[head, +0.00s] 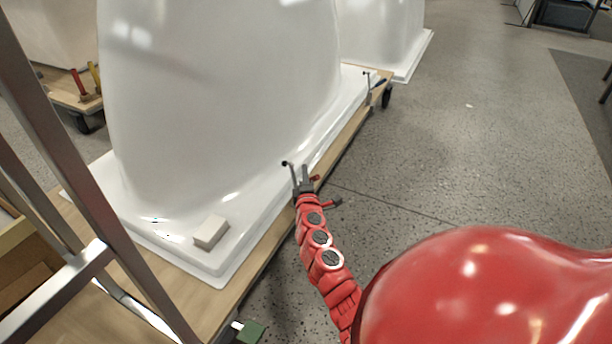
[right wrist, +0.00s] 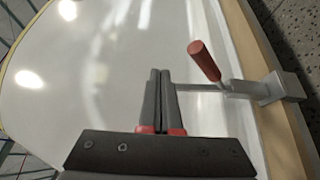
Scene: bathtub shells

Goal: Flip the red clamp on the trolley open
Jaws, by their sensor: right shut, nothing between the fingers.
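The clamp is mounted on the wooden edge of the trolley (head: 255,262). In the right wrist view its red handle (right wrist: 204,62) sticks up at a tilt, and its grey metal base (right wrist: 280,88) sits on the wood. In the head view my gripper partly hides the clamp; a bit of red (head: 316,178) shows just right of the fingers. My right gripper (head: 301,174) is shut and empty. In the right wrist view its fingertips (right wrist: 160,73) are left of the red handle, apart from it in the picture. My left gripper is not in view.
A large white bathtub shell (head: 215,100) stands on the trolley, with a pale block (head: 211,232) on its rim. Another clamp (head: 368,88) is farther along the edge. A metal frame (head: 95,180) rises at left. Grey floor (head: 450,150) at right is open.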

